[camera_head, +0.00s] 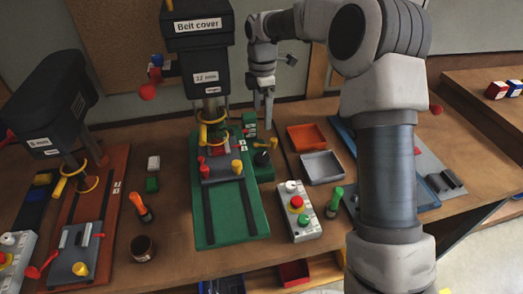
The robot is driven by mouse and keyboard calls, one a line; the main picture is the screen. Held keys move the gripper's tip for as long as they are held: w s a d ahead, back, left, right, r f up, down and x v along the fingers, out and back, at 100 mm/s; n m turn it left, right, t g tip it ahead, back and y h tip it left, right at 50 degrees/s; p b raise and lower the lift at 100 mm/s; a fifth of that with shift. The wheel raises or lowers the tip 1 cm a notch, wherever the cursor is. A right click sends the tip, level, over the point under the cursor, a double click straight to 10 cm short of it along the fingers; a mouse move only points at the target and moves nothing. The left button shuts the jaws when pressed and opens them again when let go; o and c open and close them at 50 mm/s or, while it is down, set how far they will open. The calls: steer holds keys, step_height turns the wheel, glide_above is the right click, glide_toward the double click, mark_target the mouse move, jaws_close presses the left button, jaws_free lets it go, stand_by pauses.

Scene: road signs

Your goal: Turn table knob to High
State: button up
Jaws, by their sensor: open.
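A drill press labelled "Belt cover" (197,24) and "12 mm" stands at the back centre on a green base (232,222). A dark round knob with a yellow part (261,158) sits on a green block at the right side of this base; I cannot tell for sure that it is the table knob. Small labels (250,122) stand behind it, too small to read. My gripper (264,112) is open and empty, pointing down above and behind that knob, apart from it. Which setting the knob points to cannot be told.
A second press (45,105) stands left on a brown base. A control box with red, white and green buttons (298,210) lies right of the green base. An orange tray (307,137) and a grey tray (322,167) lie behind it. Screwdrivers (334,202) stand nearby.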

mark_target(262, 157)
step_height(262, 157, down, 17)
steer(key=shift+f+p, duration=0.15)
steer(key=shift+p, duration=0.85)
steer(key=c, duration=1.3)
steer(key=shift+c, duration=0.2)
steer(key=shift+f+m+b, duration=0.1)
steer(key=shift+m+b, duration=0.2)
steer(key=shift+b, duration=0.05)
steer(key=m+b, duration=0.3)
steer(key=shift+m, duration=0.3)
steer(key=m+b, duration=0.3)
steer(key=m, duration=0.2)
steer(key=shift+m, duration=0.4)
